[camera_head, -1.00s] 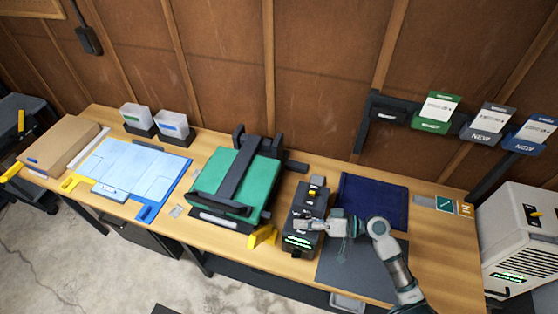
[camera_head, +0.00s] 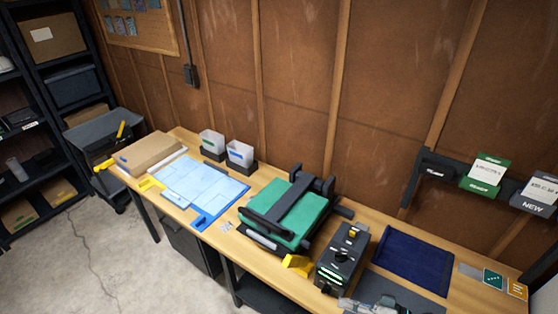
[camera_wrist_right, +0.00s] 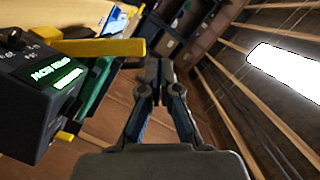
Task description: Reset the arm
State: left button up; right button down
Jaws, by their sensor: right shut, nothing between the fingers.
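My right gripper (camera_head: 350,303) shows at the bottom edge of the head view, just in front of the black device (camera_head: 340,262) and near the dark mat. Most of my right arm is cut off by the frame. In the right wrist view the gripper (camera_wrist_right: 160,70) has its fingers together, with nothing between them. The black device (camera_wrist_right: 38,88) with lit green text is to its left there, apart from the fingers. My left gripper is not in view.
Wall holders (camera_head: 485,173) hang at right. A dark shelf (camera_head: 35,110) stands at far left, with clear floor in front.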

jog(key=s+a+f+g+h, duration=0.1)
jog(key=s+a+f+h, duration=0.15)
jog(key=f, duration=0.35)
jog(key=s+a+f+h, duration=0.2)
jog(key=a+f, duration=0.1)
jog(key=f, duration=0.2)
jog(key=s+d+f+g+h, duration=0.2)
jog(key=s+d+f+h, duration=0.4)
jog(key=s+f+h, duration=0.35)
jog(key=s+d+f+g, duration=0.1)
jog(key=s+f, duration=0.1)
jog(key=f, duration=1.2)
jog(key=s+f+g, duration=0.1)
jog(key=s+f, duration=0.1)
jog(key=f, duration=1.2)
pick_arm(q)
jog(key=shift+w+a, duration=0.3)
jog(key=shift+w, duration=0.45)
pick_arm(e)
jog(key=s+d+f+h, duration=0.1)
jog(key=s+d+f, duration=0.2)
jog(key=s+f, duration=1.1)
jog(key=s, duration=0.2)
jog(key=shift+s+g, duration=0.3)
jog(key=shift+s, duration=0.05)
